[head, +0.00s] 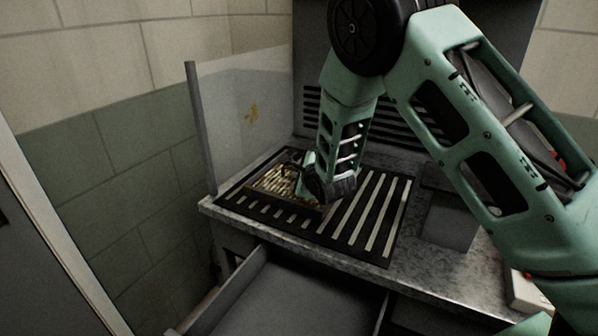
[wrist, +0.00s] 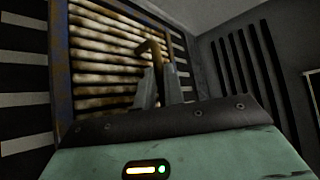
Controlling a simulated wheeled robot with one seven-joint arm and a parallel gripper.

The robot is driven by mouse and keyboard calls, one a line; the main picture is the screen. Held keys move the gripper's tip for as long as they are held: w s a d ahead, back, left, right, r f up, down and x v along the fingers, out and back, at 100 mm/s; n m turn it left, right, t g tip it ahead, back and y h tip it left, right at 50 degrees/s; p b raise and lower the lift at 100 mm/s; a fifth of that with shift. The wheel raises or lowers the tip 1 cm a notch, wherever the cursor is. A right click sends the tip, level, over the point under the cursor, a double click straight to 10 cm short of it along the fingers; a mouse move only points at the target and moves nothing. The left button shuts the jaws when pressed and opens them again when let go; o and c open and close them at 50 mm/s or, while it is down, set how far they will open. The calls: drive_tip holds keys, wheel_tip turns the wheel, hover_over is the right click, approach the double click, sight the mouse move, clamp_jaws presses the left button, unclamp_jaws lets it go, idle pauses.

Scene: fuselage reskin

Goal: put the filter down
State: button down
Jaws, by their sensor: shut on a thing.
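The filter (head: 280,180) is a framed panel of stained, yellowish-brown slats. In the head view it lies low over the black slotted grate on the metal bench; I cannot tell whether it rests on the grate or hangs just above it. In the wrist view the filter (wrist: 105,62) fills the upper left, with rusty slats and a worn frame. My gripper (wrist: 163,88) is shut on a brownish bent handle (wrist: 152,55) at the filter's right side. In the head view my gripper (head: 306,180) is partly hidden by its own wrist.
The slotted grate (head: 375,215) is bare to the right of the filter. A louvred back wall (head: 395,125) rises behind. An open drawer (head: 290,290) juts out below the bench front.

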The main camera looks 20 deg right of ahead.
drive_tip(key=c, duration=1.5)
unclamp_jaws()
drive_tip(key=shift+r+p, duration=0.2)
drive_tip(key=shift+p, duration=0.15)
drive_tip(key=b+v, duration=0.2)
drive_tip(key=v, duration=1)
drive_tip(key=shift+f+b, duration=0.1)
drive_tip(key=shift+b, duration=0.25)
drive_tip(key=s+a+n+g+y, duration=0.1)
drive_tip(key=s+a+n+g, duration=0.4)
drive_tip(key=s+n, duration=0.55)
drive_tip(key=s+a+n+g+y, duration=0.1)
drive_tip(key=s+a+n+g, duration=0.45)
drive_tip(key=s+n, duration=0.55)
drive_tip(key=s+d+r+n+g+h, duration=0.1)
drive_tip(key=s+d+n+g+h, duration=0.1)
drive_tip(key=s+n, duration=0.6)
drive_tip(key=s+g, duration=0.1)
drive_tip(key=s, duration=0.3)
drive_tip(key=shift+d+r, duration=0.3)
drive_tip(key=shift+r, duration=0.1)
